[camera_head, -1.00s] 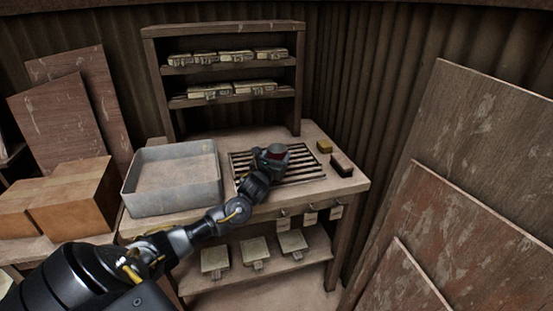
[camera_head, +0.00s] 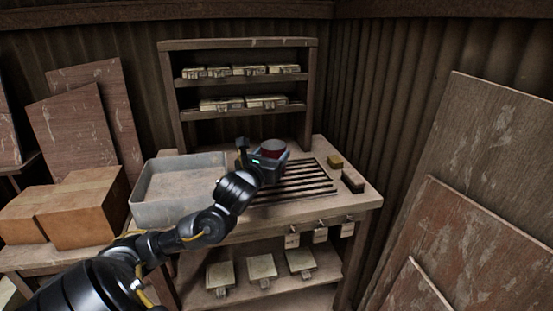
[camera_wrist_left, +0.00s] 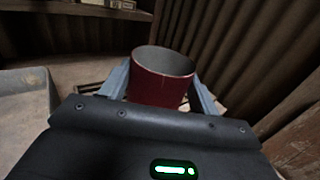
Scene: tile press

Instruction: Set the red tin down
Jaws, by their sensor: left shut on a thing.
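The red tin (camera_head: 272,150) is gripped in my left gripper (camera_head: 266,160), above the back left part of the slatted rack (camera_head: 305,184) on the bench. In the left wrist view the tin (camera_wrist_left: 160,90) is upright or nearly so, open at the top and seemingly empty, with a jaw (camera_wrist_left: 162,92) on each side. The tin's underside is hidden, and the gap beneath it cannot be judged exactly. My right gripper is not in view.
A grey metal tray (camera_head: 180,212) stands left of the rack. A yellowish block (camera_head: 336,161) and a dark brush-like block (camera_head: 353,180) lie to its right. A shelf unit (camera_head: 240,42) with several pale moulds stands behind. Tags hang at the front edge.

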